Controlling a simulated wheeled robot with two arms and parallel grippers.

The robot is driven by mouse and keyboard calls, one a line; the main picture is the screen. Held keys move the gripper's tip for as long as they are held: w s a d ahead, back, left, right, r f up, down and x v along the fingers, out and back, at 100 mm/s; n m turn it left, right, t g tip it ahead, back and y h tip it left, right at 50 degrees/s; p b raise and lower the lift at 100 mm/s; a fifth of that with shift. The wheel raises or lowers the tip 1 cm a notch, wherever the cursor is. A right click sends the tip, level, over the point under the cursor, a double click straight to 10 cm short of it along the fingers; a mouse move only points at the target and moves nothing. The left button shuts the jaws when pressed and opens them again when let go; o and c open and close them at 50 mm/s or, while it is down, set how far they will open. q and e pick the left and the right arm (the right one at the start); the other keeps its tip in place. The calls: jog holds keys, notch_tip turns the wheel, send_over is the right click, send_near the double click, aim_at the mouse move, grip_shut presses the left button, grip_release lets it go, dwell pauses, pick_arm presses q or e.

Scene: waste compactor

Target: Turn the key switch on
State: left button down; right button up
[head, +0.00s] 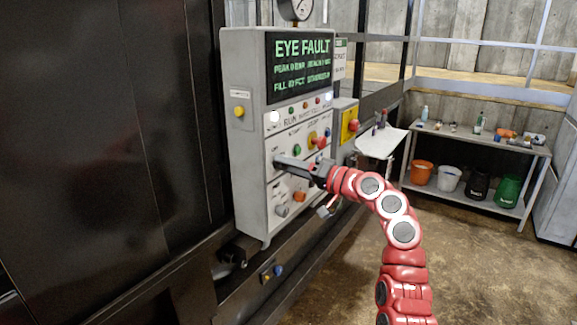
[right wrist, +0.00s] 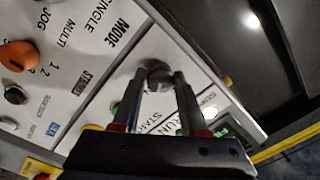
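The key switch (right wrist: 158,74), a round grey metal knob, sits on the white control panel (head: 254,110) beside the "MODE" lettering, as the right wrist view shows. My right gripper (right wrist: 160,78) is in front of it with its fingers apart, one tip at each side of the switch. I see no clear grip; contact is hard to judge. In the head view my right gripper (head: 279,160) reaches the panel's left middle from the right and hides the switch. The panel's screen (head: 299,66) reads "EYE FAULT". My left gripper is out of view.
Near the switch are a green button (head: 297,150), a red button (head: 321,143) and an orange knob (head: 299,196). A yellow box with a red button (head: 353,125) is right of the panel. A shelf (head: 480,135) with buckets stands at the back right.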

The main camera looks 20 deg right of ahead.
jog(key=o, duration=0.4)
jog(key=b+v, duration=0.5)
jog(key=v, duration=1.2)
jog(key=shift+s, duration=0.15)
jog(key=shift+d, duration=0.2)
